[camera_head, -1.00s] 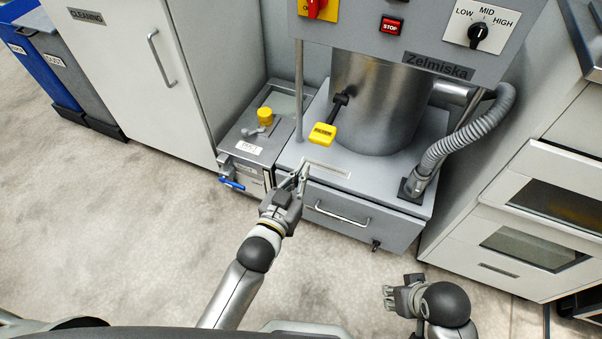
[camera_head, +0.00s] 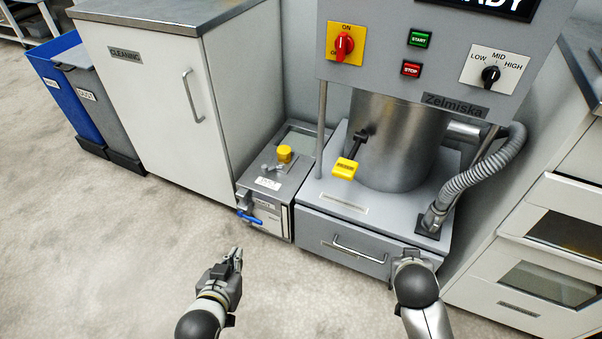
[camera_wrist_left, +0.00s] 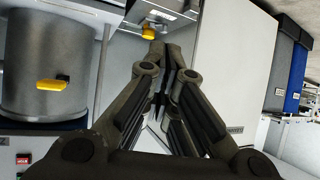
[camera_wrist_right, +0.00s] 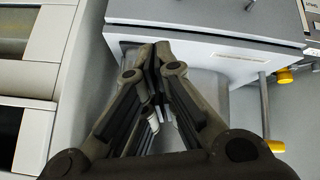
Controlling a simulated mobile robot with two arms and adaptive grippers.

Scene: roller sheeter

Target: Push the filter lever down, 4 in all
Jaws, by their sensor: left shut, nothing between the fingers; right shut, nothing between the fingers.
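The filter lever (camera_head: 345,168) has a yellow handle on a dark arm, on the front of the steel cylinder (camera_head: 398,140). Its handle tilts downward toward the front in the head view. The yellow handle also shows in the left wrist view (camera_wrist_left: 52,84). My left gripper (camera_head: 236,258) is shut and empty, over the floor in front of the small box, well apart from the lever. My right gripper (camera_head: 410,257) is at the front right of the machine's drawer. In the right wrist view (camera_wrist_right: 155,48) its fingers are shut with nothing between them.
A grey drawer (camera_head: 330,240) with a handle is below the cylinder. A small box (camera_head: 275,185) with a yellow knob and blue valve stands left of it. A ribbed hose (camera_head: 470,180) runs down the right side. The floor at the left is clear.

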